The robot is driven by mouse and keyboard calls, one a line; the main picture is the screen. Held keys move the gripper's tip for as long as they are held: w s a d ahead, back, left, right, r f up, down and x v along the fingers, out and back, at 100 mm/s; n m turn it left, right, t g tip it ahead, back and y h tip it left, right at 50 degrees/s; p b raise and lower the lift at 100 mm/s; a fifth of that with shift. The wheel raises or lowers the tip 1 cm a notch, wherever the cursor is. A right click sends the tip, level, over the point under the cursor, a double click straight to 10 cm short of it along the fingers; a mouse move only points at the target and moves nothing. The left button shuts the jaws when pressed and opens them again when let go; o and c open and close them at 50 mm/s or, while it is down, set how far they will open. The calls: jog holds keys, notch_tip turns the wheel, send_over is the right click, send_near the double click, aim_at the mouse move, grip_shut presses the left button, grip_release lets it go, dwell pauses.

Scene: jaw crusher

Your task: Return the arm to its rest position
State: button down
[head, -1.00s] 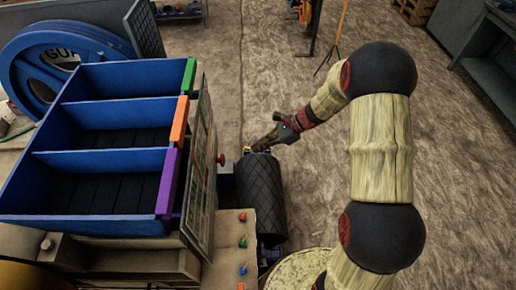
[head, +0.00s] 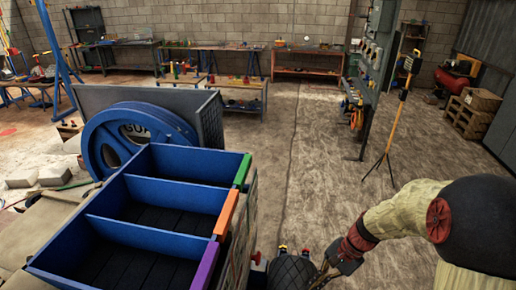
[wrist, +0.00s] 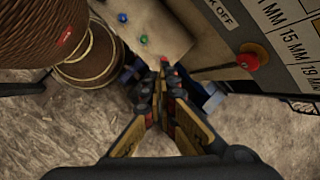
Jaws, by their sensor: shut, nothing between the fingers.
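My gripper (head: 322,278) shows at the bottom of the head view, at the end of my bent arm, just right of a dark rounded part (head: 290,272) of the machine. In the wrist view my gripper (wrist: 162,75) points at the machine's side, its fingertips together with nothing between them. A red mushroom button (wrist: 249,61) is to the right of the fingertips, apart from them. A ledge with small blue and green buttons (wrist: 143,39) lies beyond and to the left of them.
The blue three-compartment bin (head: 150,215) with green, orange and purple edge strips stands left of my arm. A blue wheel (head: 135,140) is behind it. A tripod stand (head: 392,120) stands beyond my arm. The floor (head: 320,180) between is clear.

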jog(key=s+d+r+n+t+h+b, duration=0.1)
jog(key=s+r+n+t+h+b, duration=0.4)
jog(key=s+r+n, duration=0.5)
jog(key=s+r+t, duration=0.1)
jog(key=s+r, duration=0.3)
jog(key=r, duration=0.4)
jog(key=shift+s+r+t+b, duration=0.15)
jog(key=shift+s+t+b, duration=0.05)
jog(key=shift+t+b, duration=0.2)
jog(key=shift+d, duration=0.1)
